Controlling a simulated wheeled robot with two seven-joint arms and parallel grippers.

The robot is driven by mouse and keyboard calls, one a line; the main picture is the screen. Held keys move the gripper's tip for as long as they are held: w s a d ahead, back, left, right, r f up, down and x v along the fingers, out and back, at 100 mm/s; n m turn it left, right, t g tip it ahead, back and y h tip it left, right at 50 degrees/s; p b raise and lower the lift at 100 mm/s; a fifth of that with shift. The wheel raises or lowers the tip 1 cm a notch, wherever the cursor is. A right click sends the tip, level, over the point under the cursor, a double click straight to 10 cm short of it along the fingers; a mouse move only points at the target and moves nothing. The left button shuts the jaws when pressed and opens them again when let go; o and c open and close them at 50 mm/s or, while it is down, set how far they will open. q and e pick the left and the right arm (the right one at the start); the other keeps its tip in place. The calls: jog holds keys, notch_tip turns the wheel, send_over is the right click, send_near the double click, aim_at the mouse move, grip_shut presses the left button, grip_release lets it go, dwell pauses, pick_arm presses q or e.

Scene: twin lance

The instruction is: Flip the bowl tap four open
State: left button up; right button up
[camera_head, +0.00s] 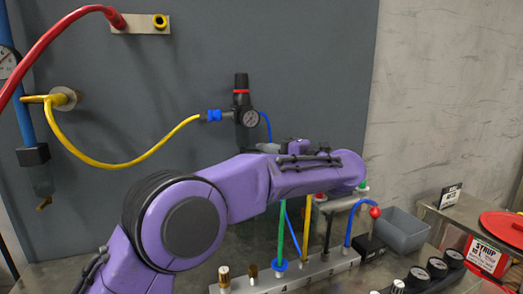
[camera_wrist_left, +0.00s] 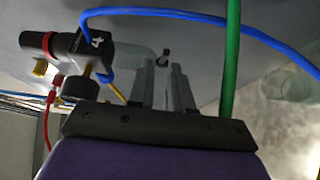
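In the left wrist view, the regulator marked 4 (camera_wrist_left: 95,42) lies sideways in the picture, with a clear bowl (camera_wrist_left: 135,55) stretching right from it. A small dark tap (camera_wrist_left: 165,54) shows at the bowl's end, just beyond my left gripper's (camera_wrist_left: 162,68) fingertips. The fingers stand apart with nothing visible between them; I cannot tell whether they touch the tap. In the head view, the black regulator with a red ring (camera_head: 241,100) and gauge is on the grey panel. My purple left arm hides its bowl and tap. My right gripper is out of view.
A blue hose (camera_wrist_left: 200,18) and green hose (camera_wrist_left: 231,60) pass close to the gripper. A yellow hose (camera_head: 120,164) runs to the regulator. Below my arm is a numbered block (camera_head: 290,274) with several hoses; a grey bin (camera_head: 402,230) stands to its right.

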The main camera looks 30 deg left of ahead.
pick_arm(q)
jog(key=shift+w+a+f, duration=0.1)
jog(key=shift+w+a, duration=0.2)
jog(key=shift+a, duration=0.25)
jog(key=shift+w+a+f, duration=0.1)
jog(key=shift+w+a, duration=0.15)
jog(key=shift+a, duration=0.3)
jog(key=shift+w, duration=0.15)
grip_shut()
jog(key=n+g+p, duration=0.1)
jog(key=p, duration=0.2)
jog(key=w+n+g+p, duration=0.1)
jog(key=g+p, duration=0.1)
jog(key=p, duration=0.2)
jog(key=n+g+p, duration=0.1)
jog(key=g+p, duration=0.1)
jog(key=p, duration=0.1)
jog(key=shift+w+a+p, duration=0.15)
jog(key=shift+a+p, duration=0.1)
jog(key=shift+p, duration=0.05)
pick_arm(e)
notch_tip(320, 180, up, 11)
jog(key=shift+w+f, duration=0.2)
pick_arm(q)
grip_release()
